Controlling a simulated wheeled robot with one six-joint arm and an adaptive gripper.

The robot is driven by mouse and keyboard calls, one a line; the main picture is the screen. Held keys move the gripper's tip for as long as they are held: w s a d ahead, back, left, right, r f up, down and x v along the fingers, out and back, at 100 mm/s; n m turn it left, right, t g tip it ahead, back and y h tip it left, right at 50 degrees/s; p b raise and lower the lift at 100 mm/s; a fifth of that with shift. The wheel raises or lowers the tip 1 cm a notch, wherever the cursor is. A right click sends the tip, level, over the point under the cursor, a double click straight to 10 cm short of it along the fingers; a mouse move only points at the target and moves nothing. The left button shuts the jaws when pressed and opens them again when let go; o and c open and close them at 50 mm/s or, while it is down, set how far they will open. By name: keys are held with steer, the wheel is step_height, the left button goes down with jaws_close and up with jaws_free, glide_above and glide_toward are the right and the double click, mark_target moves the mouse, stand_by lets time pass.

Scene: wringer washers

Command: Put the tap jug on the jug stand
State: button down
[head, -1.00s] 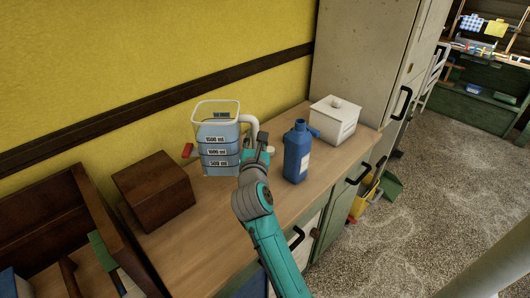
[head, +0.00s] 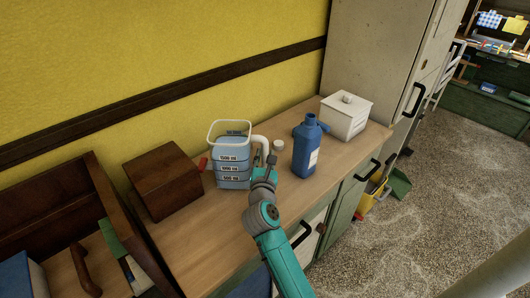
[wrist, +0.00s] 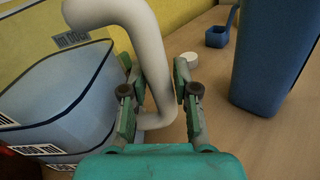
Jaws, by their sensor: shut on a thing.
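The tap jug (head: 232,166) is a clear, square-sided jug of bluish liquid with several ml labels, a white handle and a red tap on its left. It is upright over the counter beside the brown wooden block. I cannot tell whether its base touches the counter. My gripper (head: 266,176) is shut on the jug's white handle. In the wrist view the fingers (wrist: 160,95) stand either side of the handle (wrist: 150,60), with the jug's wall (wrist: 60,95) at left. I cannot tell which thing is the jug stand.
The brown block (head: 163,182) stands left of the jug. A white lidded box (head: 345,116) is farther right. The counter front (head: 215,230) is bare.

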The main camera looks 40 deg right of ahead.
steer(key=shift+r, duration=0.1)
steer(key=c, duration=0.9)
jaws_free()
steer(key=shift+f, duration=0.2)
